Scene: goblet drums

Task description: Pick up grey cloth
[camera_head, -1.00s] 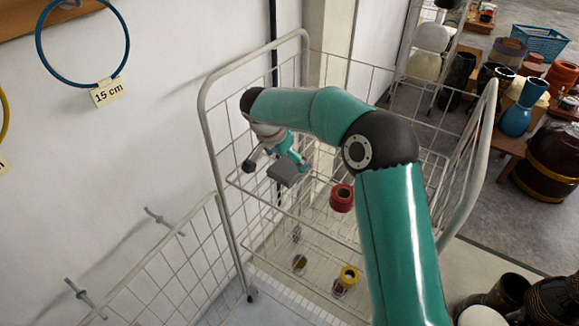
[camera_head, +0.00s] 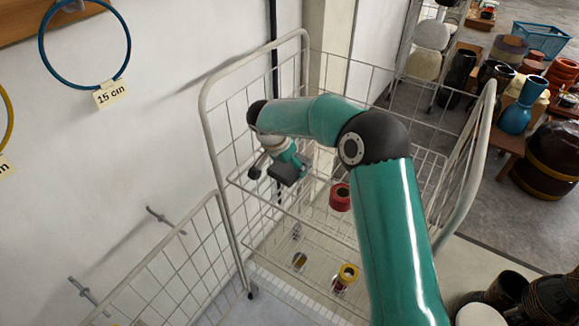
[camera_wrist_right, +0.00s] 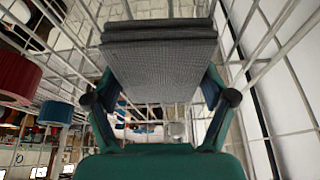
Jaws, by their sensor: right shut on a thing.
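The grey cloth (camera_wrist_right: 165,65) is a folded, textured stack between the two fingers of my right gripper (camera_wrist_right: 160,105) in the right wrist view. The fingers stand on either side of it and are shut on it. In the head view my right gripper (camera_head: 287,170) is inside the white wire rack, by its left side, with the dark grey cloth (camera_head: 284,172) at its tip. Part of the cloth is hidden behind the gripper there. My left gripper is not in view.
The white wire rack (camera_head: 203,103) surrounds the right gripper with wires close by. A wire panel (camera_head: 165,268) stands at the left by the wall.

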